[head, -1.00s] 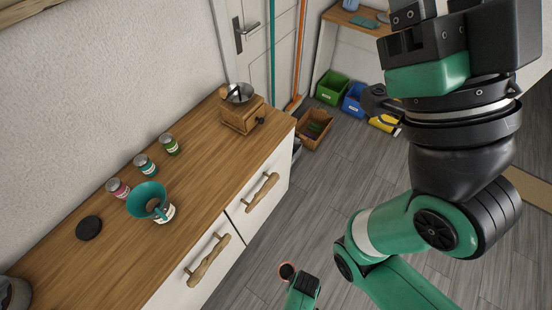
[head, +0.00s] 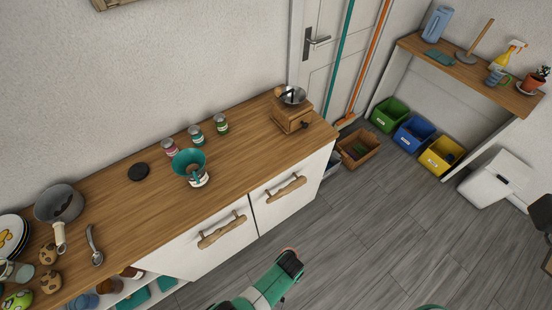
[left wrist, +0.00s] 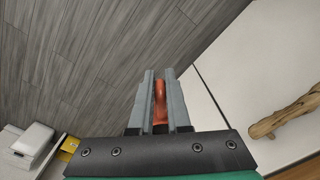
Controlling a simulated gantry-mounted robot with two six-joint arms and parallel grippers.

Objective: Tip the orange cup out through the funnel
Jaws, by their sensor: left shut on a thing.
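The orange cup (left wrist: 160,100) is between the fingers of my left gripper (left wrist: 160,85) in the left wrist view, with only a narrow orange part showing. In the head view my left gripper (head: 290,262) is low, out over the floor in front of the cabinet, with a sliver of the cup's rim (head: 290,249) at its tip; the cup's contents are not visible. The teal funnel (head: 188,160) sits upright in a labelled jar (head: 200,181) on the wooden counter, behind and left of my left gripper. My right gripper's fingers do not show.
Three small tins (head: 195,134) stand behind the funnel and a black disc (head: 138,172) lies left of it. A coffee grinder (head: 293,115) stands at the counter's right end. Wooden handles (head: 222,231) stick out from the cabinet front. Counter between funnel and grinder is clear.

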